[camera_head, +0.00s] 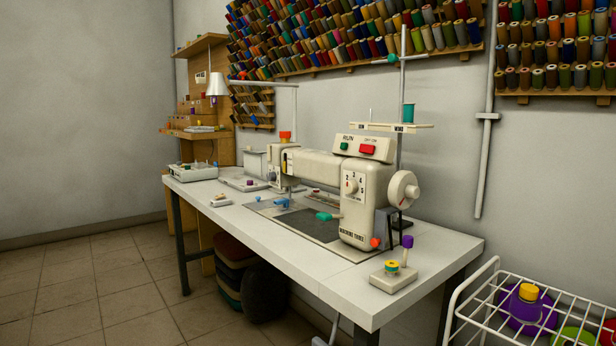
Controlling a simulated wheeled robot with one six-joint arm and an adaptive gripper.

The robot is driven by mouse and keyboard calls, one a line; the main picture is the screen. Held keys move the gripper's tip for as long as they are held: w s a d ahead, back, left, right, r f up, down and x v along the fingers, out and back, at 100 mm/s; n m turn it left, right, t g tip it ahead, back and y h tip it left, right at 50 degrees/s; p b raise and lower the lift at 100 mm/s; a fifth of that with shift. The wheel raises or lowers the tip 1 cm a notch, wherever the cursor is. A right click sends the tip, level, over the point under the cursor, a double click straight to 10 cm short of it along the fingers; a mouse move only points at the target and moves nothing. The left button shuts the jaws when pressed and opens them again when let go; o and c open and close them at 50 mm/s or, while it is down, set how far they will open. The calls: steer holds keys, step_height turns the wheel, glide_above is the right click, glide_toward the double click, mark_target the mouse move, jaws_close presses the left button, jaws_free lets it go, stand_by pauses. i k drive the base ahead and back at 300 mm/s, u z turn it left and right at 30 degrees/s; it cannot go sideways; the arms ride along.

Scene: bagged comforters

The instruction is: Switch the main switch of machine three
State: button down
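A cream sewing machine (322,166) stands on the white table. Small lettering near its base is too blurred to read surely. A box on its top (363,147) is marked "RUN" and carries a green button (344,146) and a red switch (367,149). The small print above the red switch is hard to read, and I cannot tell its position. A numbered dial (351,187) is on the machine's front, and a handwheel (403,190) is on its right side. An orange knob (375,243) is low on the front. My gripper is not in view.
A white wire rack (497,312) stands at lower right. Thread racks (360,30) hang on the wall. Tiled floor (90,290) is clear at left.

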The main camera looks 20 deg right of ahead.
mark_target(368, 149)
steer(key=u, duration=1.3)
steer(key=i, duration=1.55)
steer(key=z, duration=3.65)
